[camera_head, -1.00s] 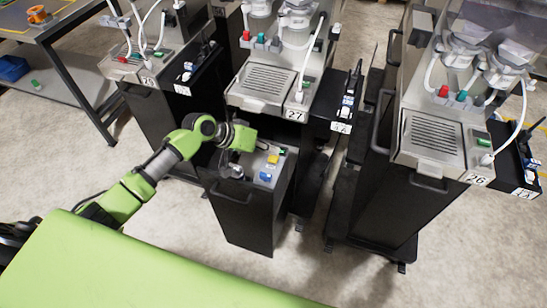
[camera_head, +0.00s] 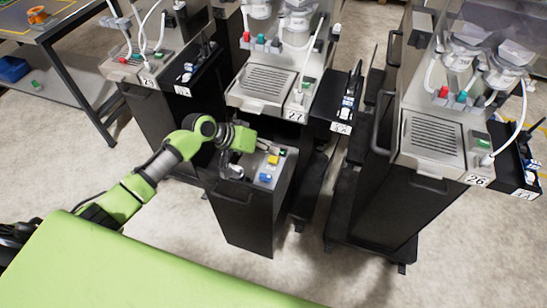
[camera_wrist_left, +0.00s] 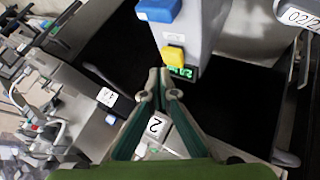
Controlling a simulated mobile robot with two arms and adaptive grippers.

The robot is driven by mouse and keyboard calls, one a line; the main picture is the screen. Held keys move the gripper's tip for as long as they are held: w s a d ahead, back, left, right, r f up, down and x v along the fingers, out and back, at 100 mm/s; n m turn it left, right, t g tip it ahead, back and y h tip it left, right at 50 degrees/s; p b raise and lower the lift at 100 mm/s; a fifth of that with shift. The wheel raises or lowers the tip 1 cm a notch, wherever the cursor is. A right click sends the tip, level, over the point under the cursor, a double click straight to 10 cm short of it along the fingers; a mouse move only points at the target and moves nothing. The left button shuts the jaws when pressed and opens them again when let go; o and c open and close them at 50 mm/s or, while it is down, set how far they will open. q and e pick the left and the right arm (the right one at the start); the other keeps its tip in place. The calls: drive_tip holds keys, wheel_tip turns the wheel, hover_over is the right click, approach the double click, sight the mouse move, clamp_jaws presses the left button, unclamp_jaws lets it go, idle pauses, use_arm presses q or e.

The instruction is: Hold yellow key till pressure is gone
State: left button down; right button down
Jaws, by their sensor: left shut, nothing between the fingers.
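The yellow key (camera_head: 273,160) sits on the grey top panel (camera_head: 277,181) of the low dark cabinet, between a blue key (camera_head: 265,178) and a small green display. In the left wrist view the yellow key (camera_wrist_left: 174,53) shows just beyond my fingertips, with the lit green display (camera_wrist_left: 181,72) beside it. My left gripper (camera_head: 273,149) reaches over the panel from the left, close to the yellow key. Its fingers (camera_wrist_left: 160,73) are together and empty. I cannot tell whether the tips touch the key. My right gripper is not in view.
Dispenser 27 (camera_head: 262,84) stands directly behind the panel, and dispenser 26 (camera_head: 433,137) stands to the right. Another dispenser (camera_head: 143,67) and a metal table (camera_head: 55,30) are at the left. Open floor (camera_head: 330,260) lies in front.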

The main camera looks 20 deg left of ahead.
use_arm(q)
drive_tip(key=shift+f, duration=0.4)
drive_tip(key=shift+s+f+b, duration=0.1)
drive_tip(key=shift+f+b, duration=0.45)
drive_tip(key=shift+f, duration=0.1)
idle(1.2)
idle(0.8)
drive_tip(key=shift+r, duration=0.1)
idle(0.7)
drive_tip(key=shift+r+p, duration=0.95)
drive_tip(key=shift+r, duration=0.15)
